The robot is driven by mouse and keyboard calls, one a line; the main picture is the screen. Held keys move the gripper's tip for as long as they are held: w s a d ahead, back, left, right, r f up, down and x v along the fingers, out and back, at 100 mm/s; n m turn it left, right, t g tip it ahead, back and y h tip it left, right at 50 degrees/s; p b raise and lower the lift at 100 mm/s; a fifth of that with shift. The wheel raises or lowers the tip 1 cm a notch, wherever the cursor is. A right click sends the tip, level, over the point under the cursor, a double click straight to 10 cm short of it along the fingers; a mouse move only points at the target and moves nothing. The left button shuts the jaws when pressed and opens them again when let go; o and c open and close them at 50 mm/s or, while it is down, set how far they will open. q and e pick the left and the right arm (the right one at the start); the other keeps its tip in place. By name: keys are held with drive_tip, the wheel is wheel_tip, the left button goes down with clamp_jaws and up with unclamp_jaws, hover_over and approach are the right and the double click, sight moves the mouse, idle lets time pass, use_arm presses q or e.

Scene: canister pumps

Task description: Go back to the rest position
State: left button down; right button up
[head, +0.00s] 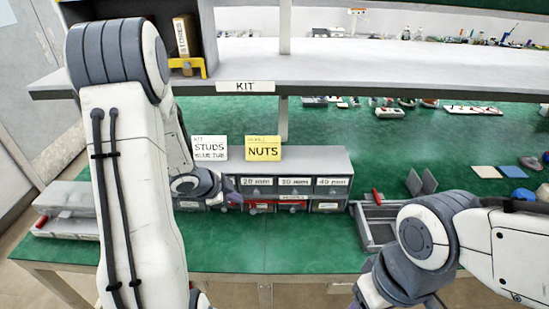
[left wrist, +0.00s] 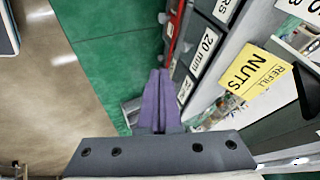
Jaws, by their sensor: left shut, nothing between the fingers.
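My left gripper (head: 228,196) is in front of the left part of a small grey drawer cabinet (head: 340,160) on the green bench. In the left wrist view its purple fingers (left wrist: 160,95) are together with nothing between them. The cabinet drawers carry labels, including 20 mm and 40 mm, and some lower fronts are red. My left arm hides part of the cabinet's left side. My right arm comes in from the right and bends down at the front edge; its fingers are not visible.
A white STUDS card (head: 209,148) and a yellow NUTS card (head: 263,148) stand on the cabinet. A grey tray with a red handle (head: 376,197) sits right of it, close to my right arm. A shelf marked KIT (head: 400,72) spans above the bench.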

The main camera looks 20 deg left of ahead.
use_arm(q)
drive_tip(key=s+d+r+n+g+y, duration=0.3)
drive_tip(key=d+r, duration=0.5)
drive_tip(key=d, duration=0.6)
drive_tip(key=s+d+r+g, duration=0.1)
drive_tip(key=s+d, duration=0.3)
drive_tip(key=s, duration=0.3)
drive_tip(key=s+d+r+n+g+h, duration=0.1)
drive_tip(key=s+d, duration=0.3)
drive_tip(key=s, duration=0.3)
drive_tip(key=s+d+r+n+g, duration=0.1)
drive_tip(key=s+d+g, duration=0.1)
drive_tip(key=s+d, duration=0.2)
drive_tip(key=s, duration=0.3)
drive_tip(key=shift+s+r+h, duration=0.2)
drive_tip(key=shift+r+h, duration=0.1)
